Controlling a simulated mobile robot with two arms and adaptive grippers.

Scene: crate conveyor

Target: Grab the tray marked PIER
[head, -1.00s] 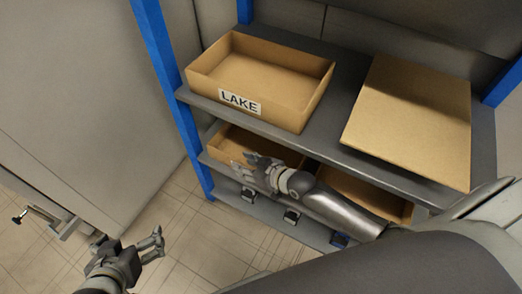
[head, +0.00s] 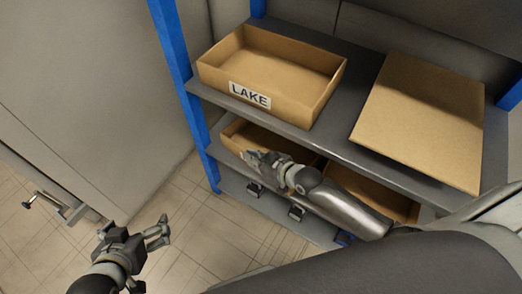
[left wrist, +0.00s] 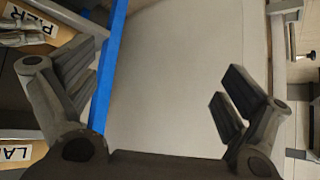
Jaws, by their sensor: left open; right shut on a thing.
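The tray marked PIER (left wrist: 35,22) shows its label at the top left of the left wrist view. It is the left cardboard tray (head: 233,130) on the shelf below the top one in the head view, where its label is hidden. My right gripper (head: 258,160) is shut on the front wall of this tray; its fingers also show beside the label in the left wrist view (left wrist: 20,32). My left gripper (head: 160,233) is open and empty, above the floor left of the rack and apart from the trays.
A tray marked LAKE (head: 318,107) stands on the top shelf, left of a closed cardboard box or lid (head: 420,118). Another tray (head: 375,192) is on the lower shelf to the right, partly behind my right arm. A blue post (head: 180,75) edges the rack.

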